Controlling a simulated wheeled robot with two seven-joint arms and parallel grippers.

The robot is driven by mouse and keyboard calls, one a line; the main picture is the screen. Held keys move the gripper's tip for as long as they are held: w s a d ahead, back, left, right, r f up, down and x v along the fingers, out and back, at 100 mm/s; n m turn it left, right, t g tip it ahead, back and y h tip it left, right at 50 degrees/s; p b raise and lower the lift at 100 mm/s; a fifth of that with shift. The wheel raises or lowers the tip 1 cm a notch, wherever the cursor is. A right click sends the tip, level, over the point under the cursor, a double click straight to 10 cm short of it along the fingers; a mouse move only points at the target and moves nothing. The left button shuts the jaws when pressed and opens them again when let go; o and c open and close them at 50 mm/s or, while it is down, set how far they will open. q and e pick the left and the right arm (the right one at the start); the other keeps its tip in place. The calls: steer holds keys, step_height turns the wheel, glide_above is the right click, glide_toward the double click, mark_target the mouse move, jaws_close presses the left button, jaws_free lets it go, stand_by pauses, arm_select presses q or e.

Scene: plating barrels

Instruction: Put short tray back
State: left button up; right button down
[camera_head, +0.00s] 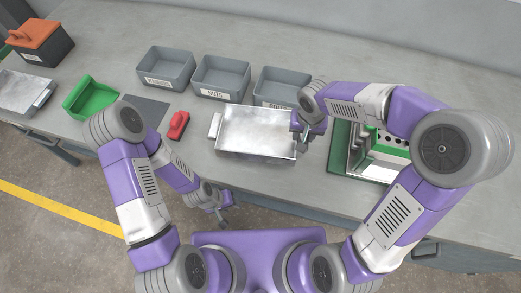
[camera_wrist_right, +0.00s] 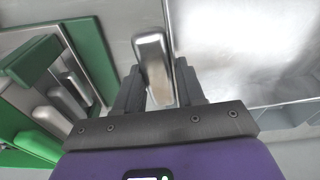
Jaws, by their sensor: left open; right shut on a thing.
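A shiny metal tray (camera_head: 256,128) with a small handle at each end is at the middle of the workbench; I cannot tell whether it touches the bench. My right gripper (camera_head: 303,143) is at its right end, shut on that handle. In the right wrist view the handle (camera_wrist_right: 154,68) is between the fingers, with the tray's bare metal (camera_wrist_right: 240,45) beside it. My left gripper (camera_head: 222,212) is open and empty, low in front of the bench edge, away from the tray. A second metal tray (camera_head: 18,92) lies at the far left.
Several grey bins stand behind the tray, one of them labelled nuts (camera_head: 221,78). A red object (camera_head: 178,125) and a green holder (camera_head: 91,97) are to the left. A green-and-metal fixture (camera_head: 378,166) is at right, partly hidden by my right arm. An orange-lidded box (camera_head: 40,42) stands back left.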

steer(key=shift+s+a+f+m+b, duration=0.1)
steer(key=shift+a+f+m+b, duration=0.45)
steer(key=shift+a+b, duration=0.25)
steer(key=shift+a+f+m, duration=0.1)
steer(key=shift+f+m, duration=0.15)
step_height(320, 180, down, 9)
steer(key=b, duration=0.3)
steer(key=shift+f, duration=0.15)
arm_select(q)
step_height(320, 180, down, 6)
steer(key=shift+r, duration=0.1)
arm_select(e)
steer(key=shift+f+b, duration=0.1)
steer(key=shift+b, duration=0.2)
arm_select(q)
steer(key=shift+f, duration=0.2)
arm_select(e)
steer(key=c, duration=0.7)
jaws_free()
